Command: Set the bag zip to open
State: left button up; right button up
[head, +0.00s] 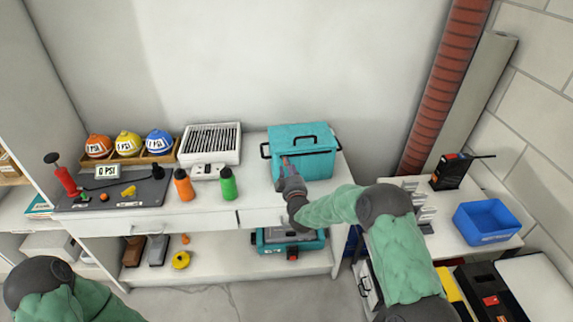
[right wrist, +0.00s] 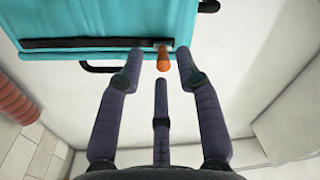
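The bag (head: 312,166) is a teal box-shaped bag with black handles, upright on the white counter in the head view. The right wrist view shows part of the bag (right wrist: 90,20) with a dark zip strip (right wrist: 90,43) along it. An orange zip pull (right wrist: 163,58) sits at the strip's right end in that view. My right gripper (head: 287,162) is in front of the bag's left part. Its dark fingers (right wrist: 160,70) are spread, with the pull between the tips and no clear contact. My left gripper is out of view; only my left arm shows at lower left.
Orange (head: 183,185) and green (head: 228,184) bottles stand left of my right gripper. A white slatted unit (head: 210,143) is behind them. A blue bin (head: 487,222) stands on the right side table. A red pipe (head: 445,85) rises behind. A teal case (head: 290,241) is on the lower shelf.

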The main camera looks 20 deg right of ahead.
jog(key=s+a, duration=0.1)
jog(key=s, duration=0.7)
jog(key=shift+s+a, duration=0.2)
jog(key=shift+s, duration=0.2)
jog(key=s+a+f+m+g+y+p, duration=0.1)
jog(key=s+a+f+g, duration=0.25)
jog(key=f, duration=0.35)
jog(key=s+a+f+m+g+y, duration=0.1)
jog(key=s+a+f+g+y, duration=0.15)
jog(key=s+f, duration=0.35)
jog(key=s+a+f+m+g+y+p, duration=0.1)
jog(key=s+a+f+m+g, duration=0.2)
jog(key=f, duration=0.5)
jog(key=s+a+f+g, duration=0.2)
jog(key=s, duration=0.5)
jog(key=s+a+f+m+g+y, duration=0.1)
jog(key=s+a+f+g, duration=0.1)
jog(key=s, duration=0.6)
jog(key=s+a+f+m+g+y, duration=0.1)
jog(key=s+a+f+g, duration=0.1)
jog(key=s, duration=0.5)
jog(key=shift+s+a+f+g+p, duration=0.4)
jog(key=shift+f+g, duration=0.2)
jog(key=shift+g, duration=0.6)
jog(key=shift+c, duration=0.3)
